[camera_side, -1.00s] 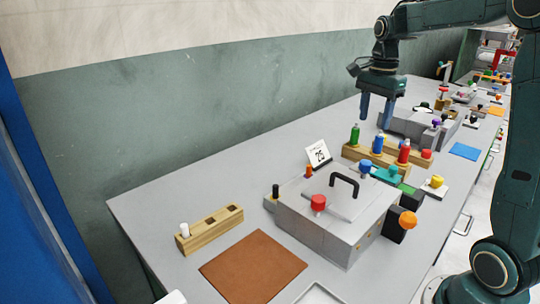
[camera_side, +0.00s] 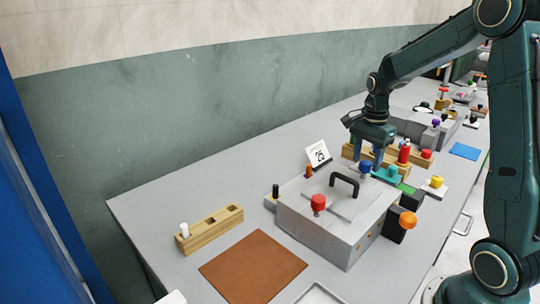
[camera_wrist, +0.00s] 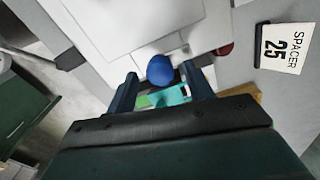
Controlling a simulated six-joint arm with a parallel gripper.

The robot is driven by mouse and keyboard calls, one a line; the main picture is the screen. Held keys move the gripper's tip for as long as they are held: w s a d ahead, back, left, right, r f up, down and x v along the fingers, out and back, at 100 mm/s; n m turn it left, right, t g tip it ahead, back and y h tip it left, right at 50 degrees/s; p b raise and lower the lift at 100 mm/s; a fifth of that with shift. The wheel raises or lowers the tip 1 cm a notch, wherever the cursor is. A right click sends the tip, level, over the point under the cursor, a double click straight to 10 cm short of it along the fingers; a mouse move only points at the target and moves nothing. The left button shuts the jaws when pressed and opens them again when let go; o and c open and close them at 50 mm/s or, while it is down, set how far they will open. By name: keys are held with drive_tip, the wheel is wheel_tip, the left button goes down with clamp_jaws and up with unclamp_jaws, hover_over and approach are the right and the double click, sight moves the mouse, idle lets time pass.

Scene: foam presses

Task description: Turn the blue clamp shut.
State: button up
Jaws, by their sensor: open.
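The blue clamp (camera_side: 365,166) is a round blue knob on the far edge of the grey foam press (camera_side: 335,238). In the wrist view the blue clamp (camera_wrist: 160,70) shows between the two fingers of my gripper. In the side view my gripper (camera_side: 368,153) points down at the clamp, with its fingers open. I cannot tell how far down the knob the fingertips reach, or whether they touch it. A red knob (camera_side: 318,202) stands on the press's near edge, and a black handle (camera_side: 345,183) is on its lid.
A teal part (camera_side: 386,174) sits close behind the clamp. A wooden rack with a red bottle (camera_side: 404,152) stands behind. A spacer card (camera_side: 318,153) marked 25 stands at the left. An orange knob (camera_side: 408,219) juts out right. A brown mat (camera_side: 253,266) lies in front.

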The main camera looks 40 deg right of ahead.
drive_tip(key=shift+f, duration=0.55)
drive_tip(key=shift+c, duration=0.4)
drive_tip(key=c, duration=0.9)
